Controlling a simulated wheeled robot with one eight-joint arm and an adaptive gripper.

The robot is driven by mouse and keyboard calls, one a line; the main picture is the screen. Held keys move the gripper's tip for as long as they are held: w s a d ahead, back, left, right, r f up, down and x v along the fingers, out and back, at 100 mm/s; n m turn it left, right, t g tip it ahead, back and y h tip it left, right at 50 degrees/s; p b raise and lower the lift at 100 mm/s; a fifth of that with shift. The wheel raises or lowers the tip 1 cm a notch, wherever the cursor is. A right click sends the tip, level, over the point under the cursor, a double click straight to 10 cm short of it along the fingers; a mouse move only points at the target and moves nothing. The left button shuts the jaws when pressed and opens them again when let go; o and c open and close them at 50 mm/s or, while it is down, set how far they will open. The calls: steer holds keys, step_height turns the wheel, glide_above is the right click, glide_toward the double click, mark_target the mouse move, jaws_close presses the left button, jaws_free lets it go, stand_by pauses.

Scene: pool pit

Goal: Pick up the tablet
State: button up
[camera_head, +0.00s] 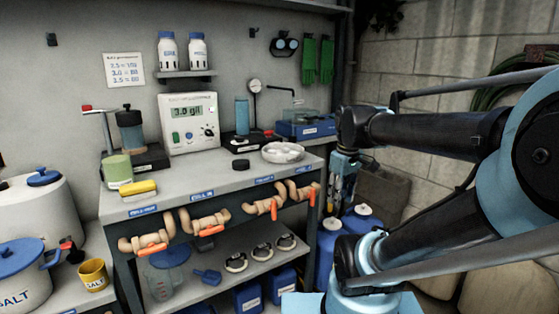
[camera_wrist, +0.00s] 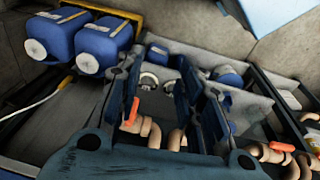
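My gripper (camera_wrist: 165,85) is open in the wrist view, with its two dark blue fingers apart and nothing held between them. In the head view my gripper (camera_head: 340,185) hangs downward just off the right end of the workbench (camera_head: 205,187). No object is clearly recognisable as a tablet. A shallow white dish (camera_head: 283,152) with pale lumps in it sits at the right of the bench top; I cannot tell whether these are tablets.
A meter (camera_head: 188,123), a blue cylinder (camera_head: 242,116) and a blue case (camera_head: 305,129) stand along the back. Orange-handled valves (camera_head: 204,221) line the front edge. Blue containers (camera_head: 362,220) stand on the right. The bench's front middle is clear.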

steer(key=w+a+r+n+g, duration=0.1)
steer(key=w+a+r+n, duration=0.9)
steer(key=w+r+n, duration=0.15)
steer(key=w+a+r+n+g, duration=0.1)
steer(key=w+a+r+n, duration=0.95)
steer(key=w+n, duration=0.25)
steer(key=f, duration=1.1)
steer(key=d+f, duration=0.1)
steer(key=f, duration=0.4)
steer(key=shift+w+d+f, duration=0.1)
steer(key=shift+w+f, duration=0.05)
steer(key=shift+f, duration=0.25)
steer(key=c, duration=0.5)
